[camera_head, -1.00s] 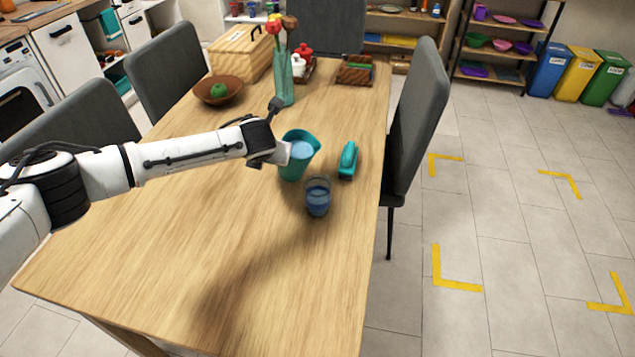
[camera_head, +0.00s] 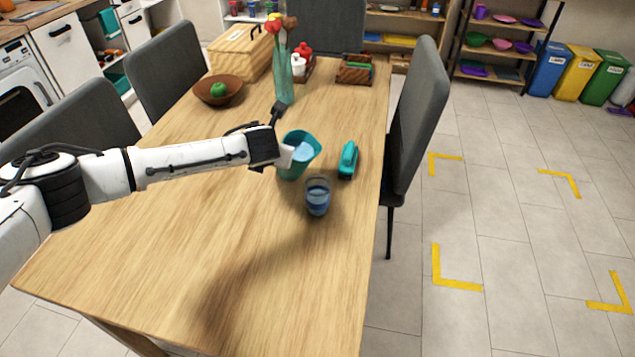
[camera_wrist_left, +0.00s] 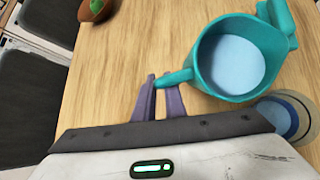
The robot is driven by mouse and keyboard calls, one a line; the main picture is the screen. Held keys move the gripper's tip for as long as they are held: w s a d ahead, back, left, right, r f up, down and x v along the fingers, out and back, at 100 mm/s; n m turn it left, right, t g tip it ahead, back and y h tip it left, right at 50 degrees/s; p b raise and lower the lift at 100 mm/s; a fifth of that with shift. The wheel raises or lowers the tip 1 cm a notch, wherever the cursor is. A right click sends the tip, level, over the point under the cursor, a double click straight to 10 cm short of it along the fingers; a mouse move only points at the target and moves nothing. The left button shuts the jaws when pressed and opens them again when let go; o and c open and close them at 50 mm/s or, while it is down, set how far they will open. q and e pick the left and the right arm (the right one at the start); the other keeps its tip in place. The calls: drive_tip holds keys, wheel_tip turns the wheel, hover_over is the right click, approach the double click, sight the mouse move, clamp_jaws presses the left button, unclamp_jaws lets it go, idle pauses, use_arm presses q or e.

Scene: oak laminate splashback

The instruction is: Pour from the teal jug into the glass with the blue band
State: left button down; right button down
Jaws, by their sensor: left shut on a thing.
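The teal jug (camera_head: 294,170) holds pale blue liquid and is near the middle of the table; its open top also shows in the left wrist view (camera_wrist_left: 205,62). It leans slightly to the right in the head view. My left gripper (camera_wrist_left: 167,85) is shut on the jug's handle, on the jug's left side. The glass with the blue band (camera_head: 317,199) stands upright on the table, just in front and right of the jug, apart from it in the head view. In the left wrist view the glass (camera_wrist_left: 297,112) is partly hidden. My right gripper is not in view.
Behind are a vase with flowers (camera_head: 284,80), a brown bowl with a green fruit (camera_head: 222,97), a wooden box (camera_head: 240,52) and a small crate (camera_head: 354,70). The front of the table (camera_head: 150,270) is clear.

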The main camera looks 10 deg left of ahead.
use_arm(q)
drive_tip(key=shift+s+d+r+t+y, duration=0.2)
drive_tip(key=shift+d+r+t+y, duration=0.15)
drive_tip(key=shift+r, duration=0.2)
drive_tip(key=shift+s+d+r+t+y, duration=0.25)
drive_tip(key=shift+r+y, duration=0.1)
drive_tip(key=shift+r, duration=0.15)
idle(1.4)
drive_tip(key=shift+s+d+r+t+y, duration=0.2)
drive_tip(key=shift+r+t+y, duration=0.4)
drive_tip(key=shift+r+t, duration=0.15)
idle(1.3)
drive_tip(key=shift+s+t+y, duration=0.1)
drive_tip(key=shift+t+y, duration=0.25)
drive_tip(key=shift+y, duration=0.05)
idle(1.3)
